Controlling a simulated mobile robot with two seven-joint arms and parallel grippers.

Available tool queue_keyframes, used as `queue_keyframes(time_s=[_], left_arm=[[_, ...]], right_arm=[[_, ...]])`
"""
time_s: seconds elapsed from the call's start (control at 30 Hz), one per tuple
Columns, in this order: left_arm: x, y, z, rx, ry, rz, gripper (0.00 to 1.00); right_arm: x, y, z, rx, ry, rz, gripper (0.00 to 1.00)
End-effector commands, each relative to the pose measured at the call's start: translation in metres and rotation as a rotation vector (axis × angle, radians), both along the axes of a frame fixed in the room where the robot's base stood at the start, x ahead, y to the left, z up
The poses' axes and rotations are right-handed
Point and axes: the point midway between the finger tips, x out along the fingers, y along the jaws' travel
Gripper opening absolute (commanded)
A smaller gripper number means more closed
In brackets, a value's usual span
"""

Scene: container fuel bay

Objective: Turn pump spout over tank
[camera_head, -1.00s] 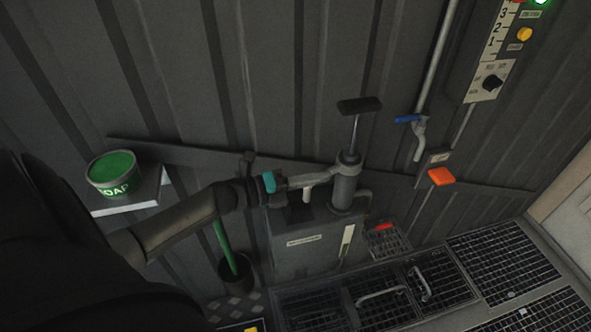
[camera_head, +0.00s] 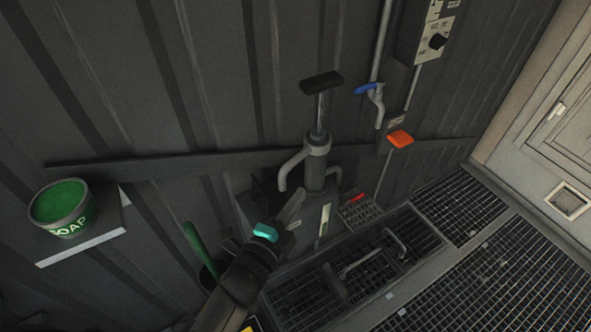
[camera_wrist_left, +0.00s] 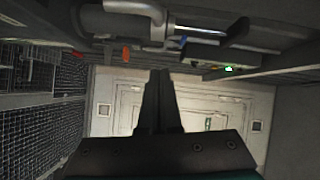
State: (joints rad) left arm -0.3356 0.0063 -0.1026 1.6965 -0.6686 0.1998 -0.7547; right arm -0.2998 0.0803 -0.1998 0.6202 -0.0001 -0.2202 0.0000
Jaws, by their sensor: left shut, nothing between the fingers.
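The grey hand pump (camera_head: 317,168) stands upright with a black T-handle (camera_head: 321,82) on top. Its curved spout (camera_head: 291,165) reaches left and bends down. The spout's open end is above the left part of the grey tank (camera_head: 309,232); whether it lines up with an opening I cannot tell. My left gripper (camera_head: 297,197) is shut and empty, just below and right of the spout's end and apart from it, hiding part of the tank. In the left wrist view the shut fingers (camera_wrist_left: 160,76) point away, with the spout (camera_wrist_left: 150,12) above them. My right gripper is not seen.
A soap tub (camera_head: 60,209) sits on a shelf at the left. A blue-handled tap (camera_head: 369,89) and an orange paddle (camera_head: 400,139) are on the wall at right. A green stick (camera_head: 196,243) stands left of my gripper.

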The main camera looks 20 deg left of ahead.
Motion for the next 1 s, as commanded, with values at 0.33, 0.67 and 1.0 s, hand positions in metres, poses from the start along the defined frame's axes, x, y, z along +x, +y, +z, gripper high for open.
queue_keyframes(time_s=[0.33,0.67,1.0], left_arm=[[0.059,-0.013,-0.003,-0.001,-0.002,-0.001,0.0],[0.087,0.011,-0.01,0.004,-0.001,-0.001,0.0],[0.091,0.019,-0.011,0.0,0.0,0.0,0.0]], right_arm=[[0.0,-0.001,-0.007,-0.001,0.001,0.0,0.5],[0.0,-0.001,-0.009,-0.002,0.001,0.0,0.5],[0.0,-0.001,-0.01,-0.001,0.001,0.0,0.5]])
